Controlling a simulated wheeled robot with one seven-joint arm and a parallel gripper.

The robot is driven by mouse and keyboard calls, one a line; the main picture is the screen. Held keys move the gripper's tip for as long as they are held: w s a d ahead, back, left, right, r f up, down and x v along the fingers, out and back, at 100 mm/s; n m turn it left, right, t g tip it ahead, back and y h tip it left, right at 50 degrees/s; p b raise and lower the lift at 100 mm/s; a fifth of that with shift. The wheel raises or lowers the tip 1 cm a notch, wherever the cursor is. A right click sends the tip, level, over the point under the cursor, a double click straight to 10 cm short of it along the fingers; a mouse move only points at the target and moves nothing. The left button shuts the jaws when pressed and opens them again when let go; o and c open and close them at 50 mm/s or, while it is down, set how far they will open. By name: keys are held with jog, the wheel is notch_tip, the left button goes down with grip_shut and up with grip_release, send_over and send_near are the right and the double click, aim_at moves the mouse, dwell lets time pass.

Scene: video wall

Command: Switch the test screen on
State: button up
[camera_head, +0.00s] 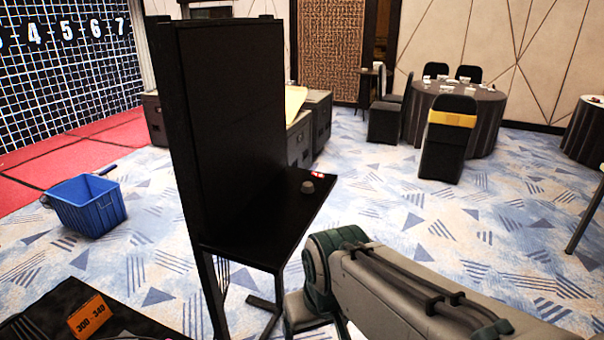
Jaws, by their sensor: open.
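A tall black upright panel (232,125), which may be the test screen, stands at the left side of a small black table (262,232). The face I see is dark, and I cannot tell whether it is its front. A small grey round knob or button (308,187) sits on the table top towards its right edge. My arm reaches in from the lower right, in front of the table. My gripper is outside the picture.
A blue bucket (87,206) stands on the carpet at the left. A dark surface with an orange "300-340" card (87,315) is at the bottom left. Dark cases (318,118) stand behind the panel. Open carpet lies right of the table, before a round dining table (487,118).

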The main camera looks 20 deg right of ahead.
grip_shut()
dwell(1.6)
